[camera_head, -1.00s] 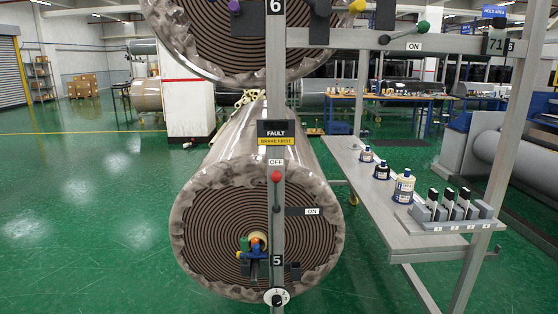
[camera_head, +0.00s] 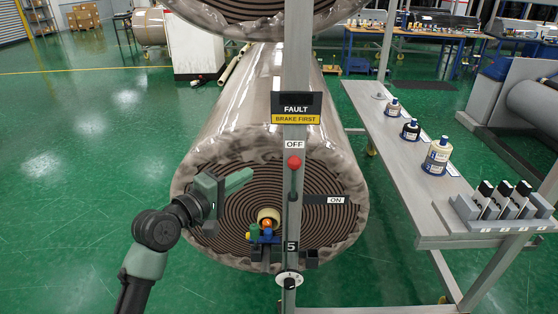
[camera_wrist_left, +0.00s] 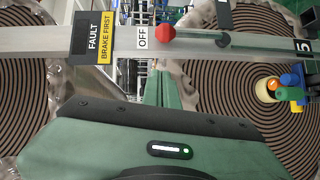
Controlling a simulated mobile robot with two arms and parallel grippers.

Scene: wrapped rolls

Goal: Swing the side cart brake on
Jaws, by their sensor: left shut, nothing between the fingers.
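The brake lever has a red knob (camera_head: 294,162) and a dark shaft on the grey post (camera_head: 298,60). It stands upright, with the knob just under the OFF label (camera_head: 294,145); the ON label (camera_head: 335,200) is lower right. The knob also shows in the left wrist view (camera_wrist_left: 165,33). A sign reading FAULT, BRAKE FIRST (camera_head: 296,108) is above it. My left gripper (camera_head: 246,178) is shut and empty, to the left of the lever and apart from it, in front of the wrapped roll (camera_head: 245,105). In the left wrist view its green fingers (camera_wrist_left: 161,88) appear below the knob. My right gripper is not in view.
A blue and yellow fitting (camera_head: 263,234) sits at the roll's core, left of the post. A small dial (camera_head: 289,281) is lower on the post. A grey shelf (camera_head: 395,155) with bottles and a rack (camera_head: 505,210) extends right. Green floor at left is clear.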

